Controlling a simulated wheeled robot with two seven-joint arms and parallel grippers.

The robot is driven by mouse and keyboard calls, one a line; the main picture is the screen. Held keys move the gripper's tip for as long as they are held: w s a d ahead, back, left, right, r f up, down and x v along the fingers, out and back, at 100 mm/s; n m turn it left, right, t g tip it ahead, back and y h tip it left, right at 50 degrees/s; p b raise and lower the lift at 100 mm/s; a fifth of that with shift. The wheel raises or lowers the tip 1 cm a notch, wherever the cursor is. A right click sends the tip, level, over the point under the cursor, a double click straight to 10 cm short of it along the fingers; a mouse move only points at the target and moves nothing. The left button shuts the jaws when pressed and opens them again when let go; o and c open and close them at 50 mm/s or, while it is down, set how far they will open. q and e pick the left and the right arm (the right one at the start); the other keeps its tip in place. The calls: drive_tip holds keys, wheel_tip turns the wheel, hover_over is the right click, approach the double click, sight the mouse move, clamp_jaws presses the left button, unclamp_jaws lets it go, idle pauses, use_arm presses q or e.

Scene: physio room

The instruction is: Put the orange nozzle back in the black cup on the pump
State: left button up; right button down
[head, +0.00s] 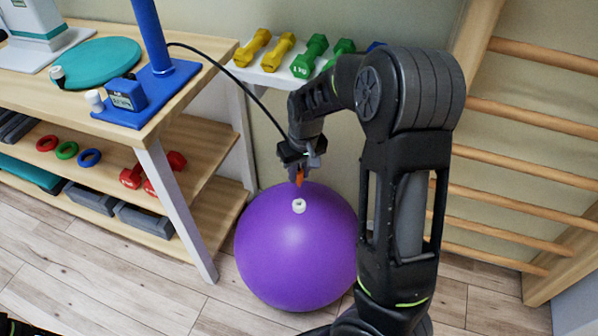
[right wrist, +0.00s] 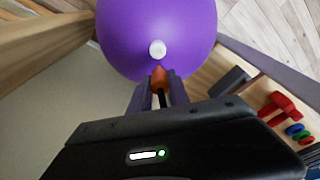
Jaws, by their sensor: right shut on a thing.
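My right gripper (head: 299,168) is shut on the orange nozzle (head: 299,178), which points down above the purple ball (head: 290,255). In the right wrist view the nozzle (right wrist: 159,76) sits between the fingers, its tip close to the ball's white valve (right wrist: 157,49). In the head view a small gap shows between the tip and the valve (head: 299,206). The blue pump (head: 175,78) stands on the table at the upper left, and its black hose (head: 250,94) runs to my right gripper. I cannot clearly make out the black cup.
The wooden table (head: 105,85) also holds a teal disc (head: 95,62). Its lower shelves hold red dumbbells (head: 130,176), rings and grey blocks. A white rack (head: 275,77) of dumbbells stands behind the ball. Wall bars (head: 520,180) are on the right.

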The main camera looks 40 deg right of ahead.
drive_tip(key=w+a+r, duration=0.3)
drive_tip(key=a+r, duration=0.4)
drive_tip(key=a, duration=0.1)
drive_tip(key=w+a+r+n, duration=0.1)
drive_tip(key=w+a+r, duration=0.2)
drive_tip(key=a+r, duration=0.5)
drive_tip(key=shift+a+r+n, duration=0.15)
drive_tip(key=shift+a+n, duration=0.15)
drive_tip(key=shift+a, duration=0.3)
